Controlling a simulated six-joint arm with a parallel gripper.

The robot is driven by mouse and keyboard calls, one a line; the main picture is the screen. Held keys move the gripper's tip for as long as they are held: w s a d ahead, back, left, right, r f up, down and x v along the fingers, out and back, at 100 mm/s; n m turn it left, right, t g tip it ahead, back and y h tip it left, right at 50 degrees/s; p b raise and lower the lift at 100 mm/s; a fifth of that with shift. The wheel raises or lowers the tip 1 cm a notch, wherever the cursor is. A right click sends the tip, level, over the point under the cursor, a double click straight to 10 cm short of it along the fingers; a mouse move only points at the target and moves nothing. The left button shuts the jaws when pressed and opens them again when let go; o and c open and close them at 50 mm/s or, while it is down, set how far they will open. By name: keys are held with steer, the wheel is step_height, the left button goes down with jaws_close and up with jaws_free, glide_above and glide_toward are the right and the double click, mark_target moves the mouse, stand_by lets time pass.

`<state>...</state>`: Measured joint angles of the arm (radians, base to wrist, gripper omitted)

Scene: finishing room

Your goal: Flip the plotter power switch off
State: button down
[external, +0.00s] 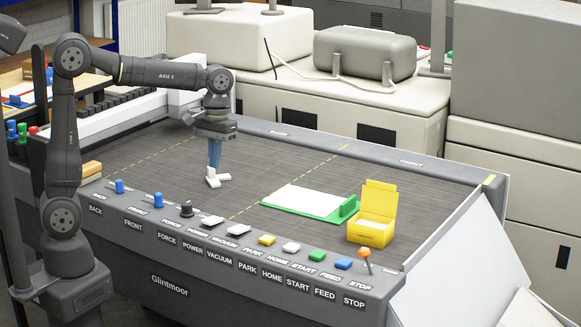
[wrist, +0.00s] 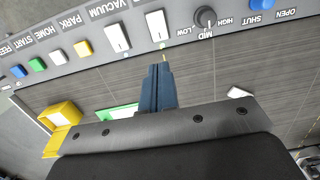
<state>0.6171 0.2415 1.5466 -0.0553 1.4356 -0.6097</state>
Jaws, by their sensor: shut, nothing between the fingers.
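The power switch is a white rocker (external: 212,221) on the front control strip, between the black force knob (external: 187,208) and the white vacuum rocker (external: 238,229). In the wrist view the power rocker (wrist: 157,25) is near the top middle, with the vacuum rocker (wrist: 117,38) to its left. Which way the power rocker is tilted is hard to tell. My gripper (external: 214,164) has its blue fingers together and empty, pointing down over the dark bed, behind the strip and apart from the switch. The fingers (wrist: 156,68) also show in the wrist view.
A small white piece (external: 216,180) lies on the bed near my fingertips in the picture. A green-edged white board (external: 300,199) and a yellow box (external: 374,222) stand to the right. Several coloured buttons and an orange-topped stop lever (external: 365,254) line the strip.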

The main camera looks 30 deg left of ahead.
mark_target(209, 220)
steer(key=shift+r, duration=0.15)
steer(key=shift+s+d+g, duration=0.2)
steer(key=shift+s+g, duration=0.1)
steer(key=shift+s, duration=0.35)
steer(key=f, duration=0.4)
steer(key=s+f, duration=0.1)
steer(key=f, duration=0.4)
steer(key=s+f, duration=0.1)
steer(key=f, duration=0.3)
steer(key=shift+s+f, duration=0.1)
steer(key=shift+f, duration=0.3)
